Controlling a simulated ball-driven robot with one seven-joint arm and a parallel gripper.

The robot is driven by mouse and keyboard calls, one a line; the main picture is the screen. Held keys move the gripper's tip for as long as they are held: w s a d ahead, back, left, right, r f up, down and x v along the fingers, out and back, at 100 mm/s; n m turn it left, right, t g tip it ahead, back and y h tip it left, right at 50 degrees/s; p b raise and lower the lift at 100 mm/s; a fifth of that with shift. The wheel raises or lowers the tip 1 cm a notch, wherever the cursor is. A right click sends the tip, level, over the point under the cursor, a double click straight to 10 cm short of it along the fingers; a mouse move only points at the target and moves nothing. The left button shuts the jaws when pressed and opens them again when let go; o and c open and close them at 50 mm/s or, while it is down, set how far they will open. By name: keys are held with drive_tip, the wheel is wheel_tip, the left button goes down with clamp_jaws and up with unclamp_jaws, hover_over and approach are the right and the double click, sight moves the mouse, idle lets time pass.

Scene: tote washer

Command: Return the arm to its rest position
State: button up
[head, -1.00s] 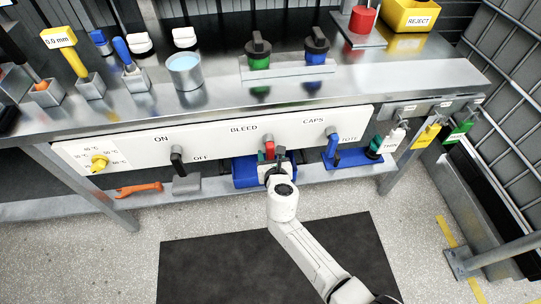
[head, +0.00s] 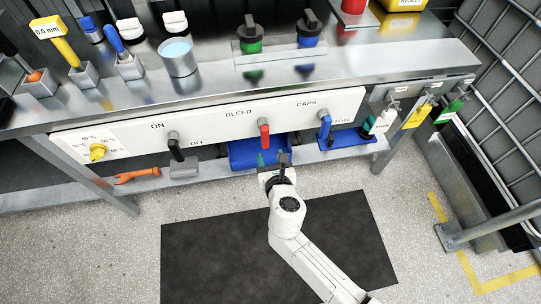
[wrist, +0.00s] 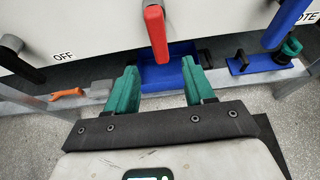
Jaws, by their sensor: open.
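My gripper (head: 272,160) is in front of the white panel, below and in front of the red BLEED lever (head: 264,132). In the wrist view my gripper (wrist: 160,88) has its two green fingers spread apart with nothing between them. The red lever (wrist: 155,30) hangs down beyond the fingers, apart from them. A blue bin (head: 245,157) sits on the lower shelf behind the gripper; it also shows between the fingers in the wrist view (wrist: 165,74). My arm reaches up from the lower right over the dark mat.
A black ON/OFF lever (head: 174,146) and a blue CAPS lever (head: 325,126) flank the red one. An orange wrench (head: 137,175) lies on the lower shelf (head: 215,179). The floor mat (head: 210,260) is clear.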

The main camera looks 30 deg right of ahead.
idle(0.3)
drive_tip(key=s+d+m+g+h, duration=0.2)
drive_tip(key=s+d+m+g, duration=0.4)
drive_tip(key=s+d+m, duration=0.9)
drive_tip(key=s+a+r+m+g+y, duration=0.1)
drive_tip(key=s+a+m+g+y, duration=0.4)
drive_tip(key=s+m, duration=0.8)
drive_tip(key=a+m+y, duration=0.1)
drive_tip(key=a+m, duration=0.2)
drive_tip(key=m, duration=0.1)
drive_tip(key=shift+r+m+g, duration=0.4)
